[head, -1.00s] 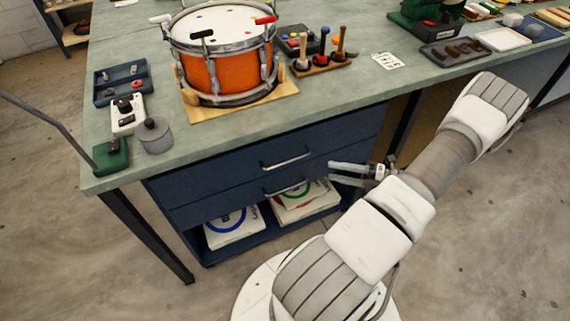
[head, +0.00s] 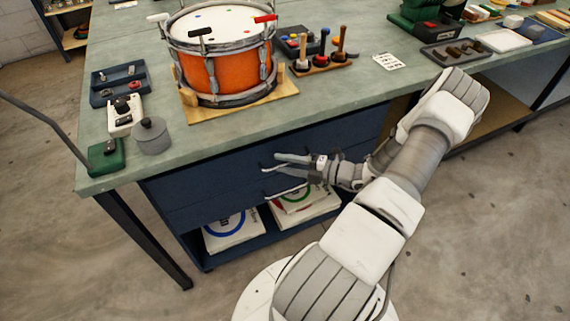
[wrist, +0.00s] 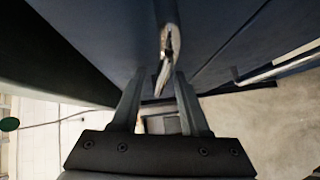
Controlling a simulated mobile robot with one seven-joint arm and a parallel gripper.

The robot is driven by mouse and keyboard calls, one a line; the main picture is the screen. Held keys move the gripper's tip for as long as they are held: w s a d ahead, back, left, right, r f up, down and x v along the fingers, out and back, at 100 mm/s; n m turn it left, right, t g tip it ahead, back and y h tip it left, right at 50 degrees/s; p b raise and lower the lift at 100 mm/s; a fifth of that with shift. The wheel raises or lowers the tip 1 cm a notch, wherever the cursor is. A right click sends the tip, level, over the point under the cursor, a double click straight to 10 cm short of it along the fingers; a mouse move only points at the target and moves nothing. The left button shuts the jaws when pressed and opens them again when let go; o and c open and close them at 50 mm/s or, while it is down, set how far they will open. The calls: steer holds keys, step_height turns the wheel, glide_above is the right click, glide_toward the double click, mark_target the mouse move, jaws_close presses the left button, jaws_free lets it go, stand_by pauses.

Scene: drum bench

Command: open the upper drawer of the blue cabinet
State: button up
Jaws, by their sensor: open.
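The blue cabinet (head: 188,213) stands under the bench, with two drawer fronts above an open shelf. The upper drawer (head: 205,178) looks closed. Its bar handle (wrist: 170,45) appears end-on in the wrist view, between and just beyond my fingertips; in the head view my fingers mostly hide it. My gripper (head: 275,163) is open in front of the upper drawer, one finger on each side of the handle's line. I cannot tell whether either finger touches it. The lower drawer's handle (head: 286,192) is just below my gripper and shows at right in the wrist view (wrist: 280,68).
The green benchtop (head: 330,105) overhangs the drawers close above my gripper. On it stand an orange drum (head: 212,72), a grey lidded pot (head: 152,136) and a rack of mallets (head: 325,64). White boxes (head: 232,232) lie on the cabinet's open shelf. The floor in front is clear.

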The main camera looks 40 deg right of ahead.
jaws_close()
stand_by(1.4)
